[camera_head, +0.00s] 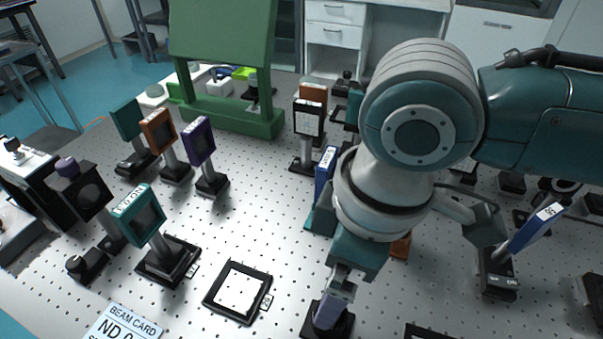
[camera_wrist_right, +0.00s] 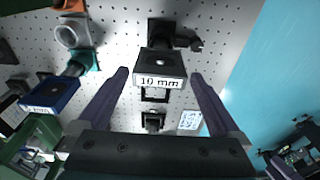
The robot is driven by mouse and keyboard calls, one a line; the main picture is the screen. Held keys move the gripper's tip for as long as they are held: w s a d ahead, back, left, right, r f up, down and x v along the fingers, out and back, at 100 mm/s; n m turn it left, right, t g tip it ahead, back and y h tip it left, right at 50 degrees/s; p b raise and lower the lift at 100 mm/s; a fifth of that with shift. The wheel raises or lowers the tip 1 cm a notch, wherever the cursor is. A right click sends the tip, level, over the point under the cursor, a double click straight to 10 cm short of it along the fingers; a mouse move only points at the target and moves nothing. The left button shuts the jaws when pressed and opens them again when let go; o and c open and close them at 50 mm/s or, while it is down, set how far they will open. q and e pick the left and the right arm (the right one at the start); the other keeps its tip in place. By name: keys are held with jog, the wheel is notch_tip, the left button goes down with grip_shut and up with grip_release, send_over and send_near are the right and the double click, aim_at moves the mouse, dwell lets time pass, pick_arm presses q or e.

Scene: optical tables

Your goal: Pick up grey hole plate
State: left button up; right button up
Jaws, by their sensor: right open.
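A dark grey plate with a white label reading "10 mm" (camera_wrist_right: 160,66) stands on a black mount in the right wrist view; I take it for the grey hole plate. My right gripper (camera_wrist_right: 160,76) is open, with one purple-grey finger on each side of the plate and a visible gap to both. In the head view my right gripper (camera_head: 333,296) points down over a black base (camera_head: 328,324) near the front edge. There the arm and fingers hide most of the plate. I do not see my left gripper in the head view.
A flat black square frame (camera_head: 238,291) lies left of the gripper. A teal-framed plate (camera_head: 139,215) stands further left, a purple-framed one (camera_head: 199,142) behind it. A blue plate (camera_head: 325,172) stands close behind my arm, another (camera_head: 536,226) at right. Perforated tabletop is clear at centre left.

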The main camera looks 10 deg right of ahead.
notch_tip(320, 180, down, 4)
jog(key=shift+w+a+f, duration=0.15)
jog(key=shift+c, duration=0.4)
jog(key=c, duration=1.4)
